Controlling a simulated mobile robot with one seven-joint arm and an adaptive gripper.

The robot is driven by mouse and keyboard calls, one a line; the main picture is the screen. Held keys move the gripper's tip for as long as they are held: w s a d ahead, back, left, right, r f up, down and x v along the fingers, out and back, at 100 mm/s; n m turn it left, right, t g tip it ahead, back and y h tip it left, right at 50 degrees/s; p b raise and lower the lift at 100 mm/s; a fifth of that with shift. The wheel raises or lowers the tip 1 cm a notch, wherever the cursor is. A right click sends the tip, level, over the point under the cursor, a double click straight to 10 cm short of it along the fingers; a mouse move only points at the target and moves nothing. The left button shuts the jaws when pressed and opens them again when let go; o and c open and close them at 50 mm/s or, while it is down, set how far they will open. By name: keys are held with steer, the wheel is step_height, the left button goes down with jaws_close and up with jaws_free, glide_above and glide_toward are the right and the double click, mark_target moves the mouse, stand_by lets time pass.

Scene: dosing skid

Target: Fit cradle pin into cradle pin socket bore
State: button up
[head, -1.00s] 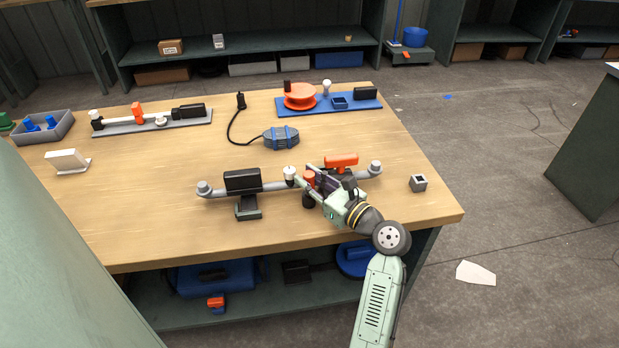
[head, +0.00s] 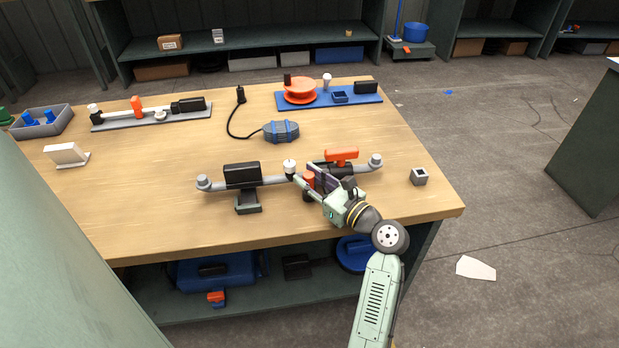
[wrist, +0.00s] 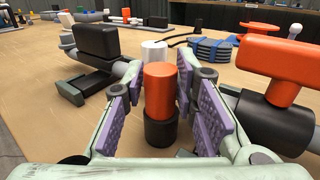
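An orange cylinder with a wider black lower part, seemingly the cradle pin, stands upright between my fingers in the wrist view (wrist: 161,85); its orange top shows in the head view (head: 309,179). My gripper (wrist: 163,85) has its purple pads on either side of it, with narrow gaps showing, so it looks open around it. In the head view my gripper (head: 318,179) is over the right half of a grey bar fixture (head: 270,181).
An orange handle-like block (head: 342,154) is close to my gripper's right side. A black block on a stand (head: 242,176) is to the left. The table's front left is clear.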

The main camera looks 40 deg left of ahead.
steer(key=o, duration=0.3)
steer(key=shift+f, duration=0.2)
steer(key=shift+w+d+f, duration=0.1)
steer(key=shift+d, duration=0.2)
steer(key=d, duration=0.3)
steer(key=s+d, duration=0.1)
steer(key=d, duration=0.7)
steer(key=shift+s+d+r, duration=0.15)
steer(key=shift+s+r, duration=0.15)
